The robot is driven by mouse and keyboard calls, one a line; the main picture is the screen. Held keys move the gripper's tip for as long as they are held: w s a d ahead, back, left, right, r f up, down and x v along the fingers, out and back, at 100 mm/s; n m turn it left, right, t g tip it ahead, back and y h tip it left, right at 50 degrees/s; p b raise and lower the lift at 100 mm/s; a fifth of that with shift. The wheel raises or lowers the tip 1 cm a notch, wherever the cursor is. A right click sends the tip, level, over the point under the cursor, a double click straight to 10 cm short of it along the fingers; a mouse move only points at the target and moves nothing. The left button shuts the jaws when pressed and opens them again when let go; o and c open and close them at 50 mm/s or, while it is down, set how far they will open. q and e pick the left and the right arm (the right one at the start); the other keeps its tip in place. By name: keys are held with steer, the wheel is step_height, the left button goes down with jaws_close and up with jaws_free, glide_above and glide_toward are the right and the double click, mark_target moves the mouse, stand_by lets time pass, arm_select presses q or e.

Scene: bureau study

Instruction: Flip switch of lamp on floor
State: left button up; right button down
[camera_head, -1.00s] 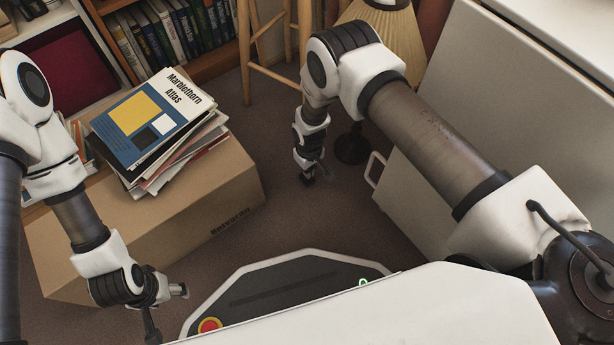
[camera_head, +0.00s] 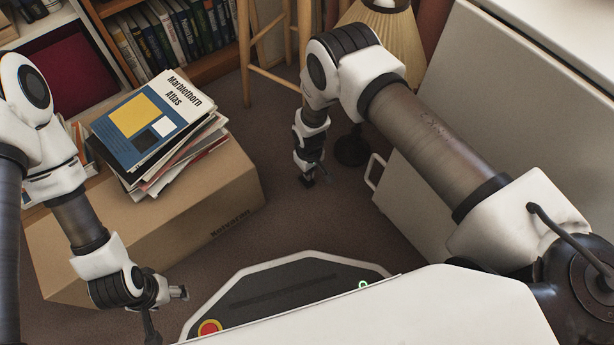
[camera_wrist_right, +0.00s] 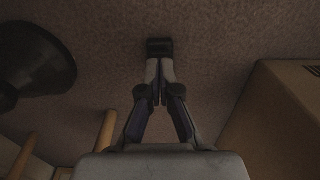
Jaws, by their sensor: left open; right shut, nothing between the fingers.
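The floor lamp has a pleated cream shade (camera_head: 385,37) and a dark round base (camera_head: 352,148), partly hidden behind my right arm. The base also shows at the left of the right wrist view (camera_wrist_right: 35,62). My right gripper (camera_head: 309,180) points down close to the carpet, left of the lamp base. In the right wrist view its fingers (camera_wrist_right: 160,62) are together and empty. A small dark block (camera_wrist_right: 159,46) shows right at their tips; I cannot tell whether it is the switch or the finger ends. My left gripper (camera_head: 168,308) is open, low by the cardboard box.
A cardboard box (camera_head: 215,190) with stacked books and magazines (camera_head: 150,130) stands at left. A wooden stool (camera_head: 270,75) and bookshelf (camera_head: 205,60) are behind. A pale cabinet with a handle (camera_head: 430,175) stands at right.

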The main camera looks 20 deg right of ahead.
steer(key=shift+f+b, duration=1.1)
steer(key=shift+f, duration=0.15)
stand_by(0.6)
step_height(320, 180, up, 7)
steer(key=p, duration=0.6)
steer(key=shift+r, duration=0.15)
steer(key=shift+s, duration=0.1)
stand_by(0.3)
